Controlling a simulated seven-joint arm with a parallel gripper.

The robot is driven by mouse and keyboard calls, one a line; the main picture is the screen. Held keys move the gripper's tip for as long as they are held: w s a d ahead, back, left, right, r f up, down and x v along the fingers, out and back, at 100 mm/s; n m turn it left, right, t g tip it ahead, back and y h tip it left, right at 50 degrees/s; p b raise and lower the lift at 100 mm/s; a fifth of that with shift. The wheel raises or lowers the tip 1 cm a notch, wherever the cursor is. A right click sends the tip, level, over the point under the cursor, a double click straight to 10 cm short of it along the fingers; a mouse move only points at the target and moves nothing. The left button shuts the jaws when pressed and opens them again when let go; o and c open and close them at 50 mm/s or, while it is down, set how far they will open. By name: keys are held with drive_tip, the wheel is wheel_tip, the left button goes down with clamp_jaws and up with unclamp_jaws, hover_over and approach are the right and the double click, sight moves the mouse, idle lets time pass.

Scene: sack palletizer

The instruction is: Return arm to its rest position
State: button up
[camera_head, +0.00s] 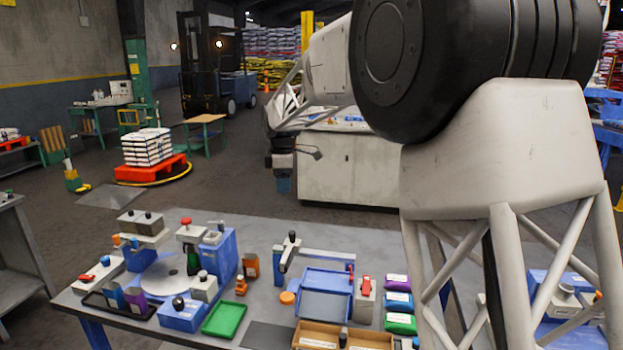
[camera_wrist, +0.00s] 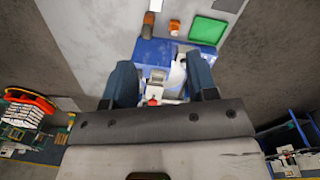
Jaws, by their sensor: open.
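My arm rises on the right of the head view and reaches left and away, over the far side of the workbench (camera_head: 262,255). My gripper (camera_head: 283,184) hangs pointing down above and beyond the bench's far edge, well clear of the items on it. In the wrist view my gripper (camera_wrist: 160,68) shows two dark blue fingers spread apart. I see nothing held between them. A blue machine with white parts (camera_wrist: 155,50) shows below and beyond the gap. The black joint of my arm hides part of the background.
The bench carries a blue machine with a round plate (camera_head: 170,275), a green tray (camera_head: 224,319), blue trays (camera_head: 325,292), a wooden box (camera_head: 340,338) and coloured packs (camera_head: 399,303). A pale cabinet (camera_head: 350,165) stands behind. Stacked sacks (camera_head: 147,146) sit on a red pallet (camera_head: 150,171) farther left.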

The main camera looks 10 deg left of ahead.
drive_tip(key=s+d+r+m, duration=0.2)
drive_tip(key=s+d+m, duration=0.2)
drive_tip(key=s+d, duration=0.45)
drive_tip(key=s+d+r+m+t, duration=0.1)
drive_tip(key=s+d+r+m, duration=0.3)
drive_tip(key=d, duration=0.7)
drive_tip(key=s+d+f+m, duration=0.1)
drive_tip(key=s+d+m, duration=0.2)
drive_tip(key=s+d, duration=0.55)
drive_tip(key=s+d+f+m, duration=0.3)
drive_tip(key=s+d, duration=0.2)
drive_tip(key=s, duration=0.4)
drive_tip(key=s+d+f+m, duration=0.4)
drive_tip(key=s+d, duration=0.2)
drive_tip(key=s, duration=0.3)
drive_tip(key=s+d+f+m+t, duration=0.1)
drive_tip(key=s+d+f+m, duration=0.2)
drive_tip(key=s, duration=0.7)
drive_tip(key=d+m, duration=0.1)
drive_tip(key=d, duration=0.1)
drive_tip(key=shift+d+f, duration=0.2)
drive_tip(key=shift+d, duration=0.2)
